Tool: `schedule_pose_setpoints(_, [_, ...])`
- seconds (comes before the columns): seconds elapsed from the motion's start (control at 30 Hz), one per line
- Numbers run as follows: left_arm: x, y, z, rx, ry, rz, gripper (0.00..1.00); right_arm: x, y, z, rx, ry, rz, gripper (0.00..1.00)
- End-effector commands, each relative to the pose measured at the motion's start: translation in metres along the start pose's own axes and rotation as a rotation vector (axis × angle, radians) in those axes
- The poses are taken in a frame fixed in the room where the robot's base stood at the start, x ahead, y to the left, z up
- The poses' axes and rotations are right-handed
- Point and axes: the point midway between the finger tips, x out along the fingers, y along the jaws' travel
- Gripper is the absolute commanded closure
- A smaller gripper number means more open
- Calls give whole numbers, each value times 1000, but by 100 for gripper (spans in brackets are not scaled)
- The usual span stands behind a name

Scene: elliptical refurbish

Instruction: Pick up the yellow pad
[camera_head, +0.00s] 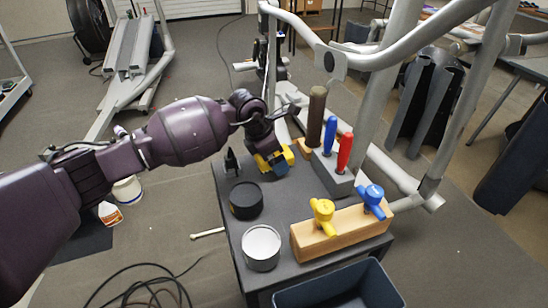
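A yellow pad (289,155) shows at the far end of the small dark table, partly hidden by my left gripper. My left gripper (271,160) points down right at it, with a small blue part beside the yellow. The fingers are small and mostly covered by the wrist, so I cannot tell whether they are open, shut or touching the pad. My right gripper is not in view.
On the dark table (285,200) stand a black round container (246,200), a white-topped can (261,247), a wooden block (340,235) with yellow and blue handles, and a grey holder (331,172) with red and blue tools. A brown cylinder (316,116) and metal frame tubes rise close by.

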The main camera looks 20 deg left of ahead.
Motion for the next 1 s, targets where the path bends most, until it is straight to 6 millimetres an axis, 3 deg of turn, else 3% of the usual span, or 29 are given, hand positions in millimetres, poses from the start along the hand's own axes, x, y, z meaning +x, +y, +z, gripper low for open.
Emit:
schedule_pose_setpoints(0.03, [0, 0, 0, 0, 1, 0, 11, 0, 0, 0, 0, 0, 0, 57])
schedule_pose_setpoints(0.33, [0, 0, 0, 0, 1, 0, 55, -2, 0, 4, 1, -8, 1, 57])
schedule_pose_setpoints(0.67, [-7, 0, 3, 0, 0, 2, 55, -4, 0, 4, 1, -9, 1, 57])
schedule_pose_setpoints(0.87, [-40, 1, 17, 3, -4, 8, 55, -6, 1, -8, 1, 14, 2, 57])
schedule_pose_setpoints(1.0, [-74, 1, 31, 3, -6, 10, 55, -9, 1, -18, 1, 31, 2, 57])
